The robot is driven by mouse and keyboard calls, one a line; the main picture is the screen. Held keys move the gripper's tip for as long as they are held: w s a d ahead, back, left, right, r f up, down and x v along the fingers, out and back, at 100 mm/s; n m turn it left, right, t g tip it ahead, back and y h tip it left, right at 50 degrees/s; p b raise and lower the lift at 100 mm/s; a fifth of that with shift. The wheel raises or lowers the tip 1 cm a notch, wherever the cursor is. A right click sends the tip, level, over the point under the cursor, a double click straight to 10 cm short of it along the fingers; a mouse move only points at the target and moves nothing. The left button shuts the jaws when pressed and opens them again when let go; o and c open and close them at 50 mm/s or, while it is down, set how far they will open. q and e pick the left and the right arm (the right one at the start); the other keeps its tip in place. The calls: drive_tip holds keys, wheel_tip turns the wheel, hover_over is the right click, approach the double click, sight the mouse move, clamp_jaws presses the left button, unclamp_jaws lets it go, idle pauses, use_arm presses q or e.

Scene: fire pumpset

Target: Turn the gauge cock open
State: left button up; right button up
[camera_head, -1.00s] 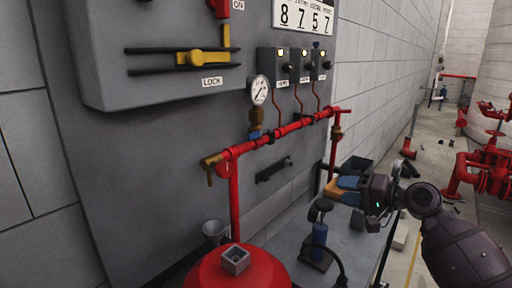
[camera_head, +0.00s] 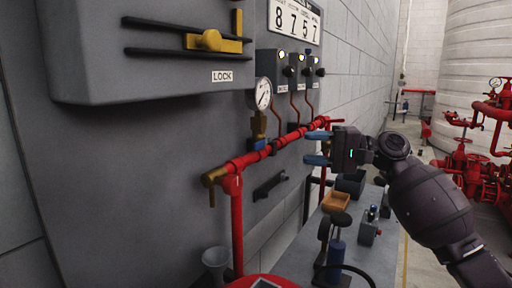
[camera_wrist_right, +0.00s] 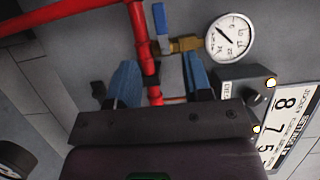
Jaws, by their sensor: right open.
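The pressure gauge (camera_head: 262,94) has a white dial and stands on a brass fitting above the red pipe (camera_head: 290,138). The gauge cock (camera_head: 258,126) is this brass fitting, with a small blue handle (camera_head: 259,145) low on it. In the right wrist view the gauge (camera_wrist_right: 230,39), the brass cock (camera_wrist_right: 186,44) and the blue handle (camera_wrist_right: 160,18) lie beyond the fingers. My right gripper (camera_head: 318,148) is open and empty, to the right of the cock and apart from it. In the wrist view the red pipe shows between its blue fingers (camera_wrist_right: 160,80). My left gripper is out of view.
Switch boxes (camera_head: 290,70) with lit lamps and thin copper tubes are right of the gauge. A brass tap (camera_head: 212,180) ends the pipe at left. A bench (camera_head: 372,258) below holds an orange tray (camera_head: 336,202) and tools. A grey cabinet (camera_head: 150,80) hangs upper left.

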sight(261, 145)
drive_tip(key=b+x, duration=0.1)
drive_tip(key=x, duration=0.9)
drive_tip(key=shift+a, duration=0.35)
clamp_jaws()
